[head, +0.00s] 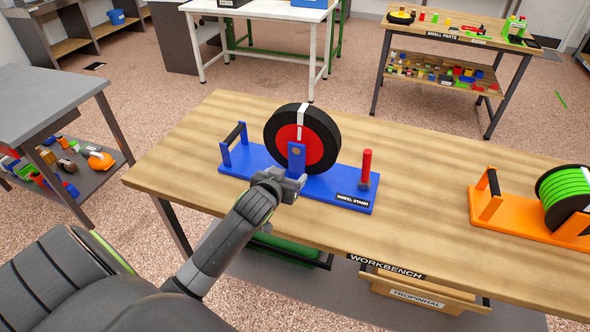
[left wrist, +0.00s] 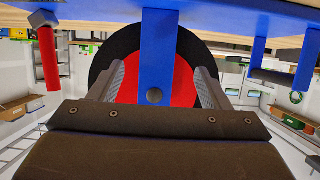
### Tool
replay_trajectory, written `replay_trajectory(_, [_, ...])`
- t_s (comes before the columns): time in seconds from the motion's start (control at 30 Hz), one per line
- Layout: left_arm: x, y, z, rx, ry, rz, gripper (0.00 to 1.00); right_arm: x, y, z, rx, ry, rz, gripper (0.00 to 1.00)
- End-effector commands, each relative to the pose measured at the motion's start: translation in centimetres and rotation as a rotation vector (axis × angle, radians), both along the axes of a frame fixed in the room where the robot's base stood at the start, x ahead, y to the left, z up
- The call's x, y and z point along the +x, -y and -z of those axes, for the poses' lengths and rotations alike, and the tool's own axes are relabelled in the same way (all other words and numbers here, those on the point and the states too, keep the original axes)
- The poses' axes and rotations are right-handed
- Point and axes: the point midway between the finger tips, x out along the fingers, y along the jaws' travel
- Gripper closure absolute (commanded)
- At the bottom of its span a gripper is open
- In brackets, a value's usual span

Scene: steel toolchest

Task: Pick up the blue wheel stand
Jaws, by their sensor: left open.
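The blue wheel stand (head: 330,188) sits on the wooden workbench. It carries a black wheel with a red hub (head: 318,135) and a white stripe. A black bar handle (head: 235,133) is at its left end and a red upright grip (head: 366,167) at its right end. My left gripper (head: 291,182) is at the stand's near side, by the blue upright in front of the hub. In the left wrist view, which is upside down, the open left gripper (left wrist: 160,82) has a finger on each side of the blue upright (left wrist: 157,45). Contact cannot be told. My right gripper is out of view.
An orange stand with a green reel (head: 568,195) is at the right of the workbench (head: 430,210). Clear wood lies between the two stands. A grey table (head: 45,95) is at left, and a small parts table (head: 455,38) at the back.

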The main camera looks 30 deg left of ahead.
Motion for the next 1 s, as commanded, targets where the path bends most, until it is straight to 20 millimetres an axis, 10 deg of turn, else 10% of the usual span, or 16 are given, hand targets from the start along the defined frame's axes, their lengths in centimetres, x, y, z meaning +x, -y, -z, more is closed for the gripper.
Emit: replay_trajectory(1.0, [5.5,-1.0,2.2,0.001,0.0,0.0,0.33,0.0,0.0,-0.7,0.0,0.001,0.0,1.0])
